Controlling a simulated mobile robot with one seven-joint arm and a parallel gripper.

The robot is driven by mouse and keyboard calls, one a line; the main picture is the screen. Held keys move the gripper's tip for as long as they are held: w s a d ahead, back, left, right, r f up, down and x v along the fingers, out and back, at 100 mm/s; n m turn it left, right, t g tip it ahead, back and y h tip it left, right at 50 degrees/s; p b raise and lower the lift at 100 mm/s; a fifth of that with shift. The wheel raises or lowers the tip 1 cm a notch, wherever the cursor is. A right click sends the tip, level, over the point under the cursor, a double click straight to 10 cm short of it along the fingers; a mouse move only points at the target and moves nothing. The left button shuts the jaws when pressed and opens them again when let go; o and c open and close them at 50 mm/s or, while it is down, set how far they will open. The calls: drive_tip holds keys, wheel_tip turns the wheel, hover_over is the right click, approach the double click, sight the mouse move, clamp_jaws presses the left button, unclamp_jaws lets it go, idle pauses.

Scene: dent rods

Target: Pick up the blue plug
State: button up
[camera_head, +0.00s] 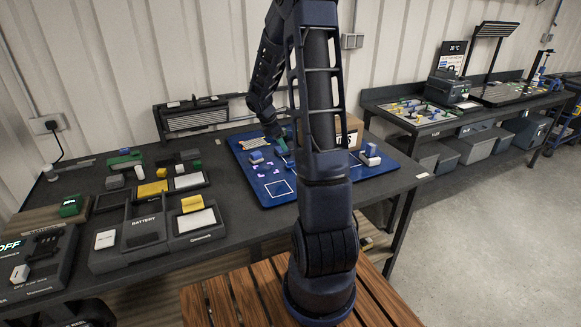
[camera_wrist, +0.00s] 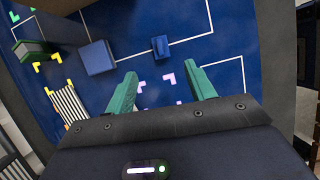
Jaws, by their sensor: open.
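My gripper (camera_wrist: 160,84) is open, with two green fingers spread apart over the blue mat (camera_wrist: 225,30) and nothing between them. In the wrist view, a small blue piece (camera_wrist: 160,46) lies on the mat just beyond the gap between the fingertips. A larger blue block (camera_wrist: 97,57) lies to its left. I cannot tell for certain which is the blue plug; the small piece looks more like one. In the head view my gripper (camera_head: 281,147) is low over the mat (camera_head: 232,158), beside a blue block (camera_head: 256,156). My arm hides part of the mat there.
A dark green block (camera_wrist: 33,52) and a striped pale piece (camera_wrist: 70,107) lie at the left in the wrist view. Trays with yellow and white pieces (camera_head: 197,222) fill the table's left. A second bench (camera_head: 430,115) stands far right.

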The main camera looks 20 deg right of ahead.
sight(291, 165)
drive_tip(key=shift+x, duration=5.55)
drive_tip(key=shift+a, duration=0.1)
drive_tip(key=c, duration=1)
